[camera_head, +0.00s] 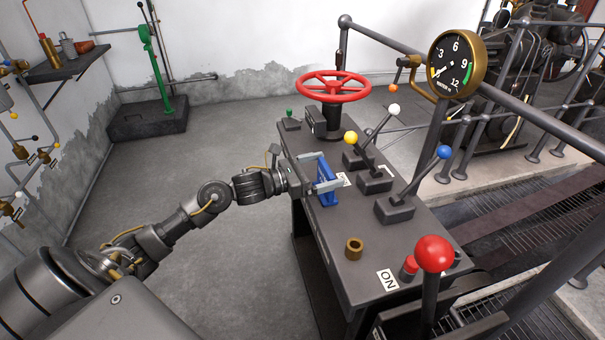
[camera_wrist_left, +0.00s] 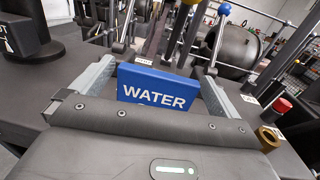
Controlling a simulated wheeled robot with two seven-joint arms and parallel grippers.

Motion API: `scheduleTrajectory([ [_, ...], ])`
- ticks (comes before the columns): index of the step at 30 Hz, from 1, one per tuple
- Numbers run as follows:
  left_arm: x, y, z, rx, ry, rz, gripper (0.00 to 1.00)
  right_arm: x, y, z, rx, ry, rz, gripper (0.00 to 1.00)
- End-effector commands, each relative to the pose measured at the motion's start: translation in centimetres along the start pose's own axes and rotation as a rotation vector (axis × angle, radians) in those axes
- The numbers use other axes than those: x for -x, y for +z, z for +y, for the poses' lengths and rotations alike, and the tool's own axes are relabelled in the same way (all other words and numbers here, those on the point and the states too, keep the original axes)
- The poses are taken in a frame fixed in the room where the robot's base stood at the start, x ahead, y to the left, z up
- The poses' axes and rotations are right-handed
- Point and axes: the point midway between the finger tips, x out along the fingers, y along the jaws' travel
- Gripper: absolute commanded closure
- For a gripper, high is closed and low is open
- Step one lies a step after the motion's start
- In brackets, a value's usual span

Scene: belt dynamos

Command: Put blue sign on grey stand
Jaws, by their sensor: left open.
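The blue sign (camera_head: 327,188) stands upright near the left edge of the dark console. In the left wrist view the sign (camera_wrist_left: 157,92) reads "WATER" in white. My left gripper (camera_head: 323,172) is open, with its two grey fingers on either side of the sign. In the left wrist view the gripper (camera_wrist_left: 158,72) shows a gap between each finger and the sign's ends. The lower edge of the sign is hidden behind the gripper's body in that view. I cannot make out a grey stand in either view. My right gripper is not in view.
A pressure gauge (camera_head: 457,64) hangs above. Levers stand close to the right of the sign.

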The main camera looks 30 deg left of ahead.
Motion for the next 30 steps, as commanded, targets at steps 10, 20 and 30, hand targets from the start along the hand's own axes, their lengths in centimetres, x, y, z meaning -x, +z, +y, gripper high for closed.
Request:
scheduleTrajectory([
  [10, 7.2, -0.5, 0.0, -0.001, 0.000, 0.008, 0.00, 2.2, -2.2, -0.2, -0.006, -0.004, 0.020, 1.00],
  [20, 11.2, -0.2, 0.1, 0.000, 0.001, 0.005, 0.00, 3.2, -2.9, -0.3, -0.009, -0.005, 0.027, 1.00],
  [30, 11.8, -0.6, 0.2, 0.038, 0.018, 0.006, 0.00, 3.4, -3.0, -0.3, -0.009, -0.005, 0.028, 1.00],
])
